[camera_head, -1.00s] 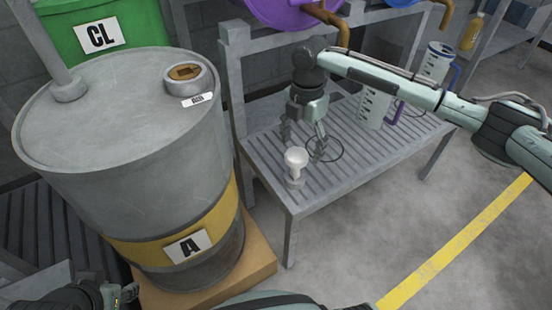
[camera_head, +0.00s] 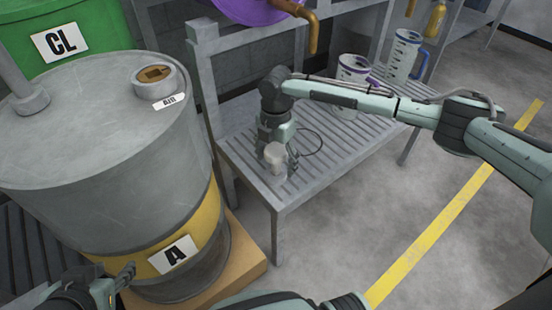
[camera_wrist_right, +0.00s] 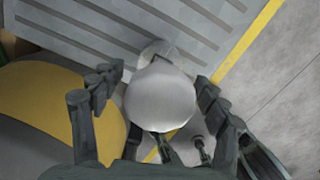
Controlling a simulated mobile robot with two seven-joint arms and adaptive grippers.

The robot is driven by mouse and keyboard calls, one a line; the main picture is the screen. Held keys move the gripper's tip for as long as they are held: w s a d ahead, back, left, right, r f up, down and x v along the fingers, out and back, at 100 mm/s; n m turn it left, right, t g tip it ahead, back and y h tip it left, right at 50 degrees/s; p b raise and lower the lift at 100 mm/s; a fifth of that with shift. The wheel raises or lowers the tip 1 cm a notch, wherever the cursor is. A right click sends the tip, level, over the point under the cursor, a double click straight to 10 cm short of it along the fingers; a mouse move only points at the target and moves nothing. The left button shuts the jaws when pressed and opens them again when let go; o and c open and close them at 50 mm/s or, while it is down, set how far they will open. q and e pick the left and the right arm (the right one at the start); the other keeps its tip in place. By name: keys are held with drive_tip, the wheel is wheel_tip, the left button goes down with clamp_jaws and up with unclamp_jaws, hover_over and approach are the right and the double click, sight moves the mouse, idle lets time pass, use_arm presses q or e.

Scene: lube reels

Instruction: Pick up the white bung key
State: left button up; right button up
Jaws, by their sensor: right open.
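The white bung key (camera_head: 275,162) stands upright on the slatted grey bench, near its front left corner. In the right wrist view its rounded pale top (camera_wrist_right: 160,97) fills the space between the fingers. My right gripper (camera_head: 276,150) is down at the key, open, with one finger on each side of it. In the right wrist view my right gripper (camera_wrist_right: 158,95) shows gaps between both fingers and the key. My left gripper (camera_head: 122,275) is low at the left, in front of the drum, partly cut off; its opening is unclear.
A grey drum (camera_head: 95,120) with a yellow band stands left of the bench (camera_head: 345,150). A dark wire loop (camera_head: 318,143) lies beside the key. Measuring jugs (camera_head: 352,75) stand farther back on the bench. A brass spout (camera_head: 313,40) hangs above.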

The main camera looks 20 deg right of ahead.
drive_tip(key=c, duration=1.2)
drive_tip(key=shift+c, duration=0.7)
drive_tip(key=shift+r, duration=0.15)
drive_tip(key=shift+c, duration=0.2)
